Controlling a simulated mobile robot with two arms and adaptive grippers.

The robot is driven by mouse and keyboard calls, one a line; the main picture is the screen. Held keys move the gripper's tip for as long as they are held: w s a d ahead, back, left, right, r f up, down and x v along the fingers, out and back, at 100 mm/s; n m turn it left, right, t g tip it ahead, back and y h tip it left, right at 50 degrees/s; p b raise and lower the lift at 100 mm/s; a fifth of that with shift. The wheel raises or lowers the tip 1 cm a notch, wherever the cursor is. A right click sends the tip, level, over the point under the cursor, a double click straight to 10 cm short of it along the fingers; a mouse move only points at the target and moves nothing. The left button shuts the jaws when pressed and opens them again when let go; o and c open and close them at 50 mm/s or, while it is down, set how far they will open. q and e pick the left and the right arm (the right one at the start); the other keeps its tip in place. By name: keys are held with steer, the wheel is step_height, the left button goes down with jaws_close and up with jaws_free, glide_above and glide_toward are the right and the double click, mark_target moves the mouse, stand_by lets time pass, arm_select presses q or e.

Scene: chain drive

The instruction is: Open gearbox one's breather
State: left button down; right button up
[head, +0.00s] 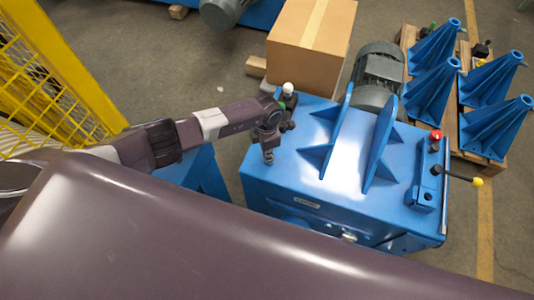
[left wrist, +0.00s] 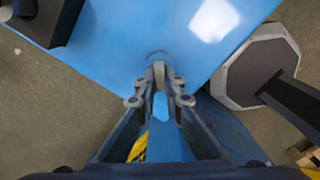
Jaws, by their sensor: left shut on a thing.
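The gearbox (head: 260,190) is a large blue housing with two upright ribs on its top, and its blue surface fills the upper middle of the left wrist view (left wrist: 130,75). My left gripper (head: 268,156) points down at the left part of its top. In the left wrist view, the left gripper (left wrist: 159,78) has its fingertips close together on a small grey part, which looks like the breather (left wrist: 159,70), at a round spot on the blue surface. The fingers hide most of this part, so I cannot tell how far it is turned. My right gripper is not in view.
A cardboard box (head: 312,35) and a grey motor (head: 378,72) stand behind the gearbox. A lever with a yellow knob (head: 477,182) sticks out on the right. Blue brackets (head: 433,92) stand on a pallet. A yellow fence (head: 60,85) is at the left.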

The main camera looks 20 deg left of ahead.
arm_select(q)
steer(key=n, duration=0.6)
steer(key=shift+s+d, duration=0.15)
steer(key=shift+s, duration=0.05)
steer(key=n, duration=0.3)
steer(key=n+p, duration=0.1)
steer(key=n, duration=0.2)
steer(key=shift+d+n, duration=0.2)
steer(key=shift+n, duration=0.2)
steer(key=n+p, duration=0.1)
steer(key=n, duration=0.5)
steer(key=shift+d, duration=0.15)
steer(key=n+p, duration=0.1)
steer(key=n, duration=0.3)
steer(key=shift+d+n+p, duration=0.1)
steer(key=shift+n+p, duration=0.25)
steer(key=shift+n, duration=0.05)
steer(key=shift+w+n, duration=0.1)
steer(key=shift+n, duration=0.4)
steer(key=shift+f, duration=0.1)
steer(key=c, duration=2)
jaws_free()
steer(key=shift+w, duration=0.1)
steer(key=shift+c, duration=0.2)
